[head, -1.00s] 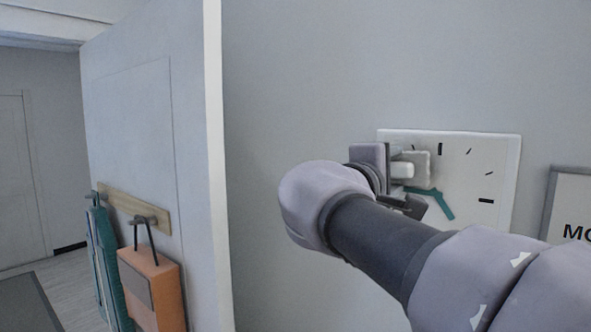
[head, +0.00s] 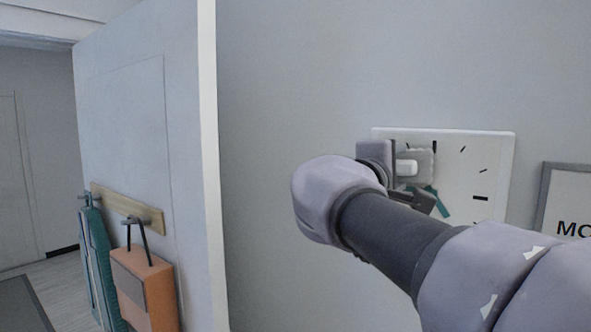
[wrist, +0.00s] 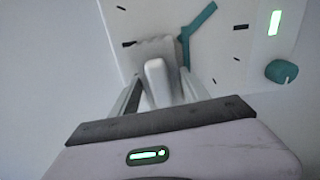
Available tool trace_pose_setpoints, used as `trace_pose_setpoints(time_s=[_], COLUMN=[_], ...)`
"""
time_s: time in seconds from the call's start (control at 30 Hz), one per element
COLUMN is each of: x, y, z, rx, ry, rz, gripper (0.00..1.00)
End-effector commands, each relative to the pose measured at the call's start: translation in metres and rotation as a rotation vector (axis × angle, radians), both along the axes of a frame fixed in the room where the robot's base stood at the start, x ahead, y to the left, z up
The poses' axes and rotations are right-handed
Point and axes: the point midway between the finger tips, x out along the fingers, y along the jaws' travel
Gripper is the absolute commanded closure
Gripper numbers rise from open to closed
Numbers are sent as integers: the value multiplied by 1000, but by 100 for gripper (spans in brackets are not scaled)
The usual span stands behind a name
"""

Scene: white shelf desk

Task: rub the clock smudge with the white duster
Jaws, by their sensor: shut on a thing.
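A square white clock (head: 485,160) with dark tick marks and teal hands hangs on the grey wall, right of centre in the head view. My gripper (head: 402,168) is in front of its left part, shut on the white duster (head: 409,168). In the wrist view, the duster's pale handle (wrist: 157,82) is between the fingers, with its pad (wrist: 155,48) at the clock face (wrist: 218,35), left of the teal hands. I cannot tell whether the pad touches the face. I make out no smudge; the pad and gripper hide part of the face.
A framed sign (head: 568,205) is on the wall right of the clock. At left, a white door or panel (head: 140,120) carries a wooden hook rail (head: 127,208) with an orange bag (head: 148,290) and a teal item (head: 100,260). The wall between panel and clock is bare.

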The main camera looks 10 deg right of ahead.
Motion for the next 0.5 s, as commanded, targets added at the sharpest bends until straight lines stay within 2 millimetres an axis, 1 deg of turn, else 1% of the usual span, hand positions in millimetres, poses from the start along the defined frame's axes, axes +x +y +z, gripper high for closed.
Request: trace_pose_setpoints(time_s=[0.1,0.27,0.5], x=[-12,-20,-38], y=[-11,-18,-40], z=[-3,-2,-2], rx=[0,-1,-1], ry=[-2,-1,-1], rz=[-2,-1,-2], gripper=[93,93,93])
